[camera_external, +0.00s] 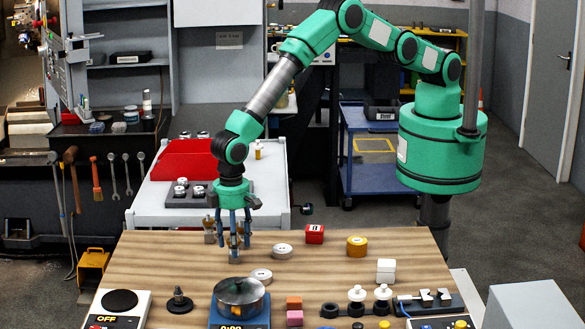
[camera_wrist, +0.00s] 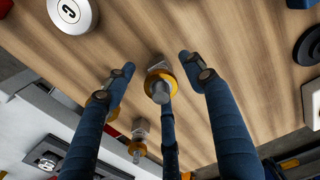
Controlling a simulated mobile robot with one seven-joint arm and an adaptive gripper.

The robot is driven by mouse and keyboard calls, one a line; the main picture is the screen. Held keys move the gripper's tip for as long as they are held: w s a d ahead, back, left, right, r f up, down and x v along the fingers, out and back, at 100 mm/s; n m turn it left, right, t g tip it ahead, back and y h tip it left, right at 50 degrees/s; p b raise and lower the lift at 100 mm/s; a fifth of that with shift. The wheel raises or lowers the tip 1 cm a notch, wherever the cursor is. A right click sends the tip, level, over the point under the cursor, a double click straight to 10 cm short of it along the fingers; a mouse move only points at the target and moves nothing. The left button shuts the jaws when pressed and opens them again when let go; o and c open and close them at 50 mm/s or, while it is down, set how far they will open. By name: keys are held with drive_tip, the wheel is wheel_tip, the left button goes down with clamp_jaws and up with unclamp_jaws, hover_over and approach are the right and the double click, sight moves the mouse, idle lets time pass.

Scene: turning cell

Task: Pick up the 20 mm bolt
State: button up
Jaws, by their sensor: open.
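Bolt-like metal pieces with brass-coloured collars stand near the left back part of the wooden table. In the external view one bolt (camera_external: 209,231) is left of my gripper (camera_external: 233,237), and another bolt (camera_external: 234,252) is at its fingertips, partly hidden. In the wrist view a bolt (camera_wrist: 158,84) with a yellow collar lies between the spread blue fingers of my gripper (camera_wrist: 157,80), with visible gaps at both sides. A second bolt (camera_wrist: 137,149) is farther off, behind the fingers. I cannot read which is 20 mm. My gripper is open and points down.
A pot (camera_external: 239,291) stands on a scale in front. A white bench with a red bin (camera_external: 186,159) is behind the table (camera_external: 400,250).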

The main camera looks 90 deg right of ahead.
idle(0.5)
clamp_jaws()
drive_tip(key=shift+r, duration=0.15)
drive_tip(key=shift+w+r+b, duration=0.1)
drive_tip(key=shift+r+b, duration=0.2)
drive_tip(key=shift+r, duration=1.35)
drive_tip(key=s+d+r+b, duration=0.1)
drive_tip(key=s+d+b, duration=0.1)
drive_tip(key=s+d, duration=0.7)
drive_tip(key=s, duration=0.4)
drive_tip(key=shift+d+r, duration=0.2)
drive_tip(key=shift+d, duration=0.05)
